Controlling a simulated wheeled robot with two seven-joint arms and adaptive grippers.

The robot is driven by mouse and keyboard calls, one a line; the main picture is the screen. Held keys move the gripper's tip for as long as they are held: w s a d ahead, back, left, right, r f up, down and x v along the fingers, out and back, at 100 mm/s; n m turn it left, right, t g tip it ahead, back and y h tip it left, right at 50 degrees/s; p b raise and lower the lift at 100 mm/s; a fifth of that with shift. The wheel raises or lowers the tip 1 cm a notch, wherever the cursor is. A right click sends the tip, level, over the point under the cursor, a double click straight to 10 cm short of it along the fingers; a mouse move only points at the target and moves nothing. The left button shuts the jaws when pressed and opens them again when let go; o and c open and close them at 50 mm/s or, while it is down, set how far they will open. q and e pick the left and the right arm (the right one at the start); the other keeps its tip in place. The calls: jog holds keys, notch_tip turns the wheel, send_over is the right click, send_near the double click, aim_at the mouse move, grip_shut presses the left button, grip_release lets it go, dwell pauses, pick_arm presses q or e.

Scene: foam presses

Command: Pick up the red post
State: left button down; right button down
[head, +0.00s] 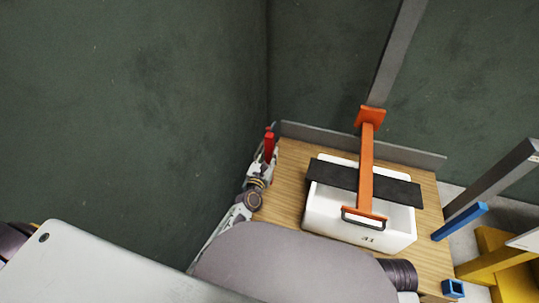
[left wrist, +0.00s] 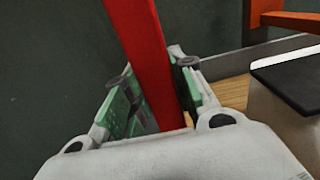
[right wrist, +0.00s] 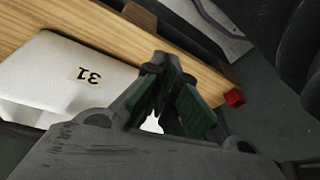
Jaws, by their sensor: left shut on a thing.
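The red post (head: 269,145) stands nearly upright at the left edge of the wooden table. My left gripper (head: 265,158) is around it, below its upper part. In the left wrist view the red post (left wrist: 150,60) runs between the two green-padded fingers (left wrist: 160,92), which are shut on it. Its lower end is hidden by the gripper body. My right gripper (right wrist: 168,65) shows in the right wrist view with its fingertips together and nothing seen between them, near the table's edge. I cannot make it out in the head view.
A white bin (head: 320,222) marked 31 sits on the wooden table (head: 290,185), with a black slab (head: 400,190) and an orange press arm (head: 366,165) over it. A blue post (head: 460,221) is at the right. A small red piece (right wrist: 233,97) is at the table edge.

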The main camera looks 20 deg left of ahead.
jog(key=shift+f, duration=0.35)
